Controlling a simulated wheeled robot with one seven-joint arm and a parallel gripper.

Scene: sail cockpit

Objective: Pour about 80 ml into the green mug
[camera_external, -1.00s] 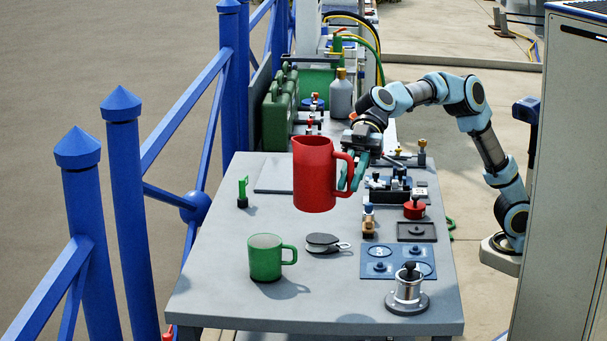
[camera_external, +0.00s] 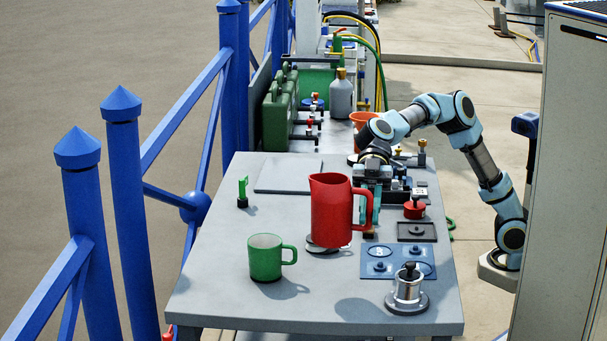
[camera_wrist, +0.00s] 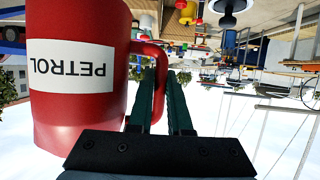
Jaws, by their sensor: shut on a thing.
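A red pitcher (camera_external: 331,208) is held upright above the grey table, its spout toward the left and its handle on the right. In the wrist view the pitcher (camera_wrist: 78,105) appears upside down with a white label reading PETROL. My gripper (camera_external: 372,205) is shut on the pitcher's handle; the fingers (camera_wrist: 160,95) show in the wrist view on either side of it. The green mug (camera_external: 265,258) stands upright on the table to the left of and nearer than the pitcher, apart from it. The contents of pitcher and mug are hidden.
On the table (camera_external: 215,290) a metal winch-like fitting (camera_external: 407,290) stands at the front right, beside a blue panel (camera_external: 385,262). A small green-topped item (camera_external: 243,190) stands at the left. A dark flat pulley lies partly behind the pitcher. The front middle is clear.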

